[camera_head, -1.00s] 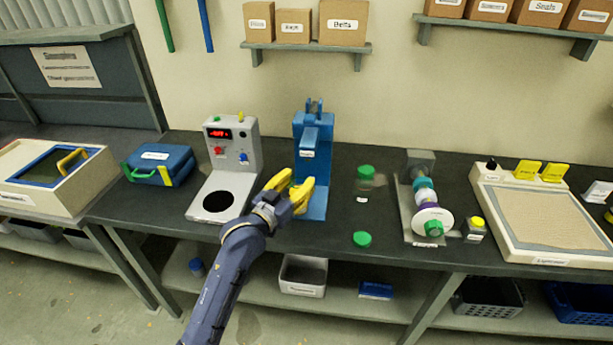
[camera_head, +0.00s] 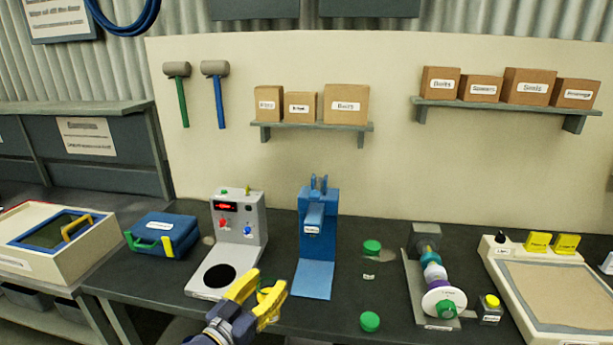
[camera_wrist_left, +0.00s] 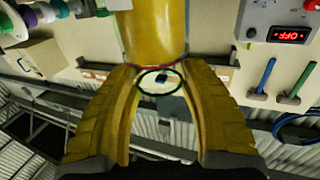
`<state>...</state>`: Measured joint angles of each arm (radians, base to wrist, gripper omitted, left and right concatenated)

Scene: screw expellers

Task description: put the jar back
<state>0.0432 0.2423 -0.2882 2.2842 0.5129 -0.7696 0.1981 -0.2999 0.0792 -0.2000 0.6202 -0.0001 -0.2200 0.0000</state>
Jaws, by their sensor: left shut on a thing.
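My left gripper (camera_head: 266,300) is shut on a jar (camera_wrist_left: 155,35) of clear glass holding yellow, oil-like contents. In the left wrist view the jar is between the two yellow fingers, and an open rim shows as a dark green ring. In the head view the fingers hide most of the jar; a bit of yellow shows between them. The gripper is in front of the gap between the grey machine (camera_head: 238,235) and the blue press (camera_head: 318,225). A loose green lid (camera_head: 370,321) lies on the bench. Behind it stands a clear jar with a green lid (camera_head: 372,248).
The grey machine has a black round plate (camera_head: 219,275). A blue case (camera_head: 163,235) stands left of it. A screw assembly (camera_head: 435,278) and a sand tray (camera_head: 503,275) are on the right. Bare bench (camera_head: 335,318) lies right of the gripper.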

